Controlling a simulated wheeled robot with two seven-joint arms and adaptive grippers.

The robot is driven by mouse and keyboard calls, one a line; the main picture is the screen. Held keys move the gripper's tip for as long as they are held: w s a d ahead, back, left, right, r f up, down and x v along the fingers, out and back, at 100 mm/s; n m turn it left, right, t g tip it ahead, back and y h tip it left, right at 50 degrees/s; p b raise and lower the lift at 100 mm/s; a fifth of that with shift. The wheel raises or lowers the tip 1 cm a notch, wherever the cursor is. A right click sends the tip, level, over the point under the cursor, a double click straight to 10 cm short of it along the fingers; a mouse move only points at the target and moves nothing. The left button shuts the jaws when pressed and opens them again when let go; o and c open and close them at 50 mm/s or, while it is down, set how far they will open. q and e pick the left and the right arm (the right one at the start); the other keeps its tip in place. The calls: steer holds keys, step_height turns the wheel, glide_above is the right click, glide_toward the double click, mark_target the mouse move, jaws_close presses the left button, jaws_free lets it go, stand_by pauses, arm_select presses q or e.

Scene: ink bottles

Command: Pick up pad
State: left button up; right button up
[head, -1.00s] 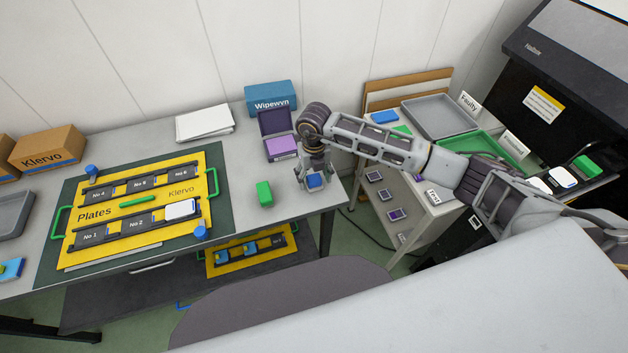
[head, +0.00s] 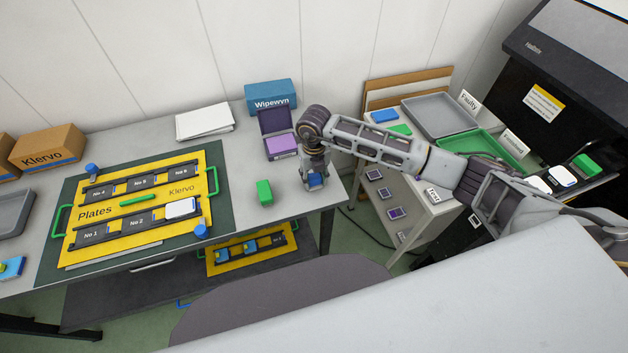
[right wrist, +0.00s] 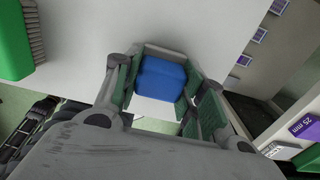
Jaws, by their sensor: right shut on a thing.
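The blue pad (head: 317,181) is near the right end of the long table. My right gripper (head: 315,177) is over it from above, with its fingers around it. In the right wrist view the blue pad (right wrist: 162,78) sits between the two green-lined fingers of the right gripper (right wrist: 160,88), with a pale part showing along its edge. The gripper is shut on the pad. The fingers hide much of the pad in the head view, and I cannot tell whether it still touches the table. My left gripper is not in view.
A green brush-like block (head: 264,192) stands just left of the right gripper. An open case with a purple pad (head: 281,146) is behind. The yellow plate board (head: 137,205) lies at left. The side table (head: 420,205) and its green tray (head: 474,146) are at right.

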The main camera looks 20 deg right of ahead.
mark_target(314, 176)
steer(key=shift+r, duration=0.15)
steer(key=shift+r+b, duration=0.75)
steer(key=shift+r, duration=4.15)
steer(key=o, duration=0.4)
steer(key=shift+c, duration=0.2)
steer(key=c, duration=0.3)
steer(key=shift+w, duration=0.1)
